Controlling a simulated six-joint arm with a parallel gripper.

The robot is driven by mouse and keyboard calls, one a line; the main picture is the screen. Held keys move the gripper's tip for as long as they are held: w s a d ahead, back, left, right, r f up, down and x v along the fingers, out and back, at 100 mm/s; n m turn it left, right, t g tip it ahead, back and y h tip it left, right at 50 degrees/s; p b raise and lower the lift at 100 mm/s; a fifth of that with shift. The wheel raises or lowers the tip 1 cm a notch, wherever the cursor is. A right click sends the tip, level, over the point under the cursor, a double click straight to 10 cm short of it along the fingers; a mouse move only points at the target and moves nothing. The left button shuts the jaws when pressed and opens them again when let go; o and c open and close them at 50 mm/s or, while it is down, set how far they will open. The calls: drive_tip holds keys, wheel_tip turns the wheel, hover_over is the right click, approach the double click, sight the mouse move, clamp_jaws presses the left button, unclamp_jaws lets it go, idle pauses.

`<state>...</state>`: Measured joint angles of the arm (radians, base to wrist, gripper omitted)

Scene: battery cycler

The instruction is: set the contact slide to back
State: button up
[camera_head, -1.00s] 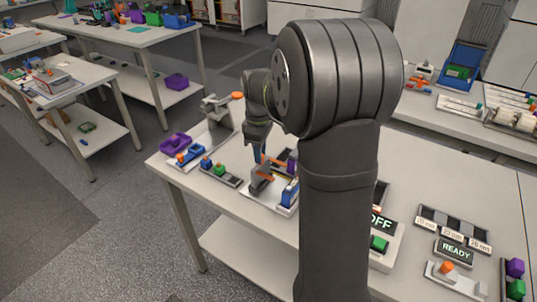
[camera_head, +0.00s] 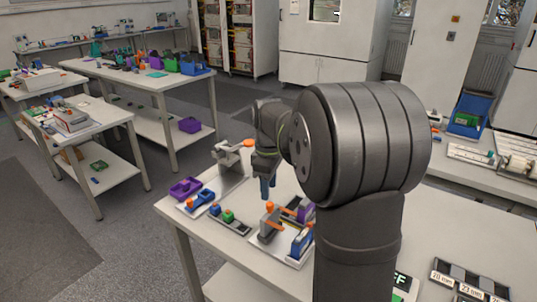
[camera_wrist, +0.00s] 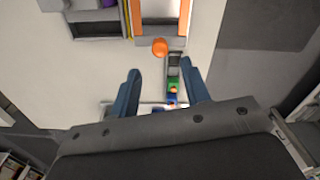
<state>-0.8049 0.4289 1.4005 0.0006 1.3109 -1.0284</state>
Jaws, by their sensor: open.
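The contact fixture (camera_head: 300,262) stands on the table, with a grey block and orange knob (camera_head: 270,206), orange parts and a blue block. I take the grey, orange-knobbed part as the contact slide, but its exact setting cannot be read. In the wrist view the round orange knob (camera_wrist: 160,46) sits at the near end of orange-edged rails (camera_wrist: 184,12), ahead of the fingers. My gripper (camera_head: 266,188) points down just behind the knob in the head view. In the wrist view my gripper (camera_wrist: 160,90) shows two blue fingers spread apart with nothing between them.
A dark strip with green and blue blocks (camera_head: 229,216) lies left of the fixture. A blue holder (camera_head: 199,200), a purple tray (camera_head: 185,188) and a grey stand with an orange knob (camera_head: 234,155) are close by. My arm hides the table's right part.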

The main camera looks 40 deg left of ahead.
sight(270, 203)
wheel_tip(270, 203, up, 12)
drive_tip(key=shift+r, duration=0.15)
idle(0.6)
wheel_tip(270, 203, down, 18)
drive_tip(key=shift+d+r, duration=0.15)
drive_tip(key=shift+r, duration=0.05)
drive_tip(key=shift+d, duration=0.25)
drive_tip(key=shift+a, duration=0.15)
